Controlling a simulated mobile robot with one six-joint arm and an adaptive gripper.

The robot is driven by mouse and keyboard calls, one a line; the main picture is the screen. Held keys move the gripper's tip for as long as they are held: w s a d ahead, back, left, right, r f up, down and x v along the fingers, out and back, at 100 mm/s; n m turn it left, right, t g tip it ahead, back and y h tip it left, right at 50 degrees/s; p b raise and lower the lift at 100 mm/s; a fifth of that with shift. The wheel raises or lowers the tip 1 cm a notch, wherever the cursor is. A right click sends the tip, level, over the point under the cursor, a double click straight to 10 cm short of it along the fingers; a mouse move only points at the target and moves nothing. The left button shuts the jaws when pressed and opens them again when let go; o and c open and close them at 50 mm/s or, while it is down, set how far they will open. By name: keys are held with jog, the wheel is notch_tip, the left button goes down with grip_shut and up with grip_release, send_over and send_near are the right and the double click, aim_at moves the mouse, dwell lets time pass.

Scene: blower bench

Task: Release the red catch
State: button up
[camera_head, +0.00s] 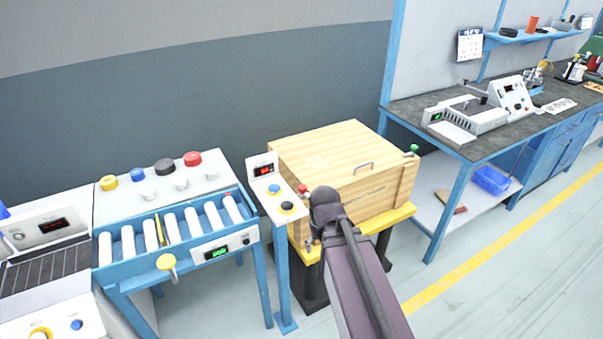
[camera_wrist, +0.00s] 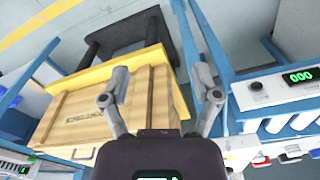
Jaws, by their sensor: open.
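The wooden crate (camera_head: 315,155) has a handle on its lid and sits on a yellow-topped stand. A small red part (camera_head: 303,188), likely the red catch, shows at the crate's left edge beside the control post; its lower portion is hidden. A green-topped part (camera_head: 413,149) is at the crate's right edge. My gripper shows in the wrist view (camera_wrist: 161,80), fingers spread and nothing between them. It is in front of the crate (camera_wrist: 95,112). In the head view my wrist hides the crate's near corner, and the fingers are mostly hidden. I cannot make out the red part in the wrist view.
A blue roller conveyor (camera_head: 180,240) is further left. A workbench (camera_head: 470,150) with instruments is on the right. Open floor lies in front, marked by a yellow line.

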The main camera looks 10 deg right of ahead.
notch_tip(320, 180, up, 8)
jog(key=w+p, duration=0.2)
jog(key=p, duration=0.4)
notch_tip(320, 180, up, 6)
jog(key=f+n+p, duration=0.1)
jog(key=n+p, duration=0.5)
jog(key=n, duration=0.8)
send_over(303, 187)
jog(key=shift+w+r, duration=0.15)
jog(key=shift+r, duration=0.1)
jog(key=shift+f, duration=0.2)
notch_tip(303, 187, down, 13)
jog(key=b, duration=1.4)
jog(key=shift+f, duration=0.2)
